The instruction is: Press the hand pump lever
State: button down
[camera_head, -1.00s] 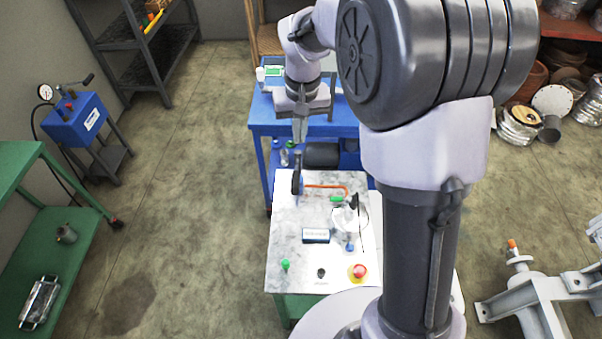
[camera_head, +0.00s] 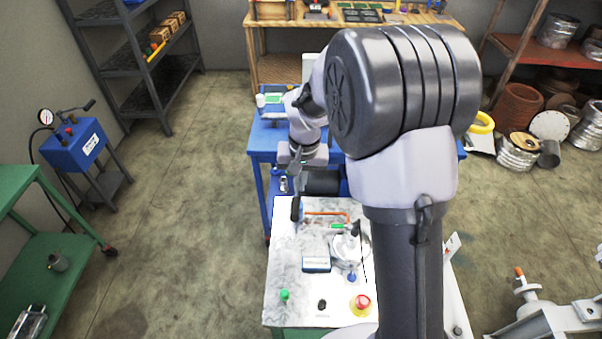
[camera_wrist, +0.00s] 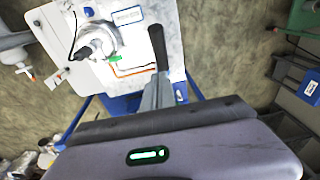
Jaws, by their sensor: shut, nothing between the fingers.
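A black upright lever (camera_head: 296,209) stands at the back left of the white bench top (camera_head: 283,255). It also shows in the wrist view (camera_wrist: 158,48), straight beyond my fingertips. My gripper (camera_head: 295,190) is shut and empty, with its fingers pointing down just above or behind the lever's top. In the wrist view my fingers (camera_wrist: 158,78) overlap the lever's near end; I cannot tell whether they touch it. An orange tube (camera_head: 325,213) runs right from near the lever towards a round clear-topped vessel (camera_head: 350,250).
The bench also bears a small display (camera_head: 316,264), a green knob (camera_head: 284,295) and a red button (camera_head: 361,303). A blue table (camera_head: 258,150) stands behind. A blue unit with gauge and handle (camera_head: 75,150) stands far left. Open floor lies between.

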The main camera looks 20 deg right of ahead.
aim_at(296, 204)
jog(key=shift+s+a+f+b, duration=0.15)
jog(key=shift+s+a+f, duration=0.05)
jog(key=shift+f, duration=0.4)
jog(key=shift+s+a+f+b, duration=0.15)
jog(key=shift+s+a+f, duration=0.05)
jog(key=shift+f, duration=0.4)
jog(key=shift+s+a+f+b, duration=0.15)
jog(key=shift+s+a+f, duration=0.05)
jog(key=shift+f, duration=0.4)
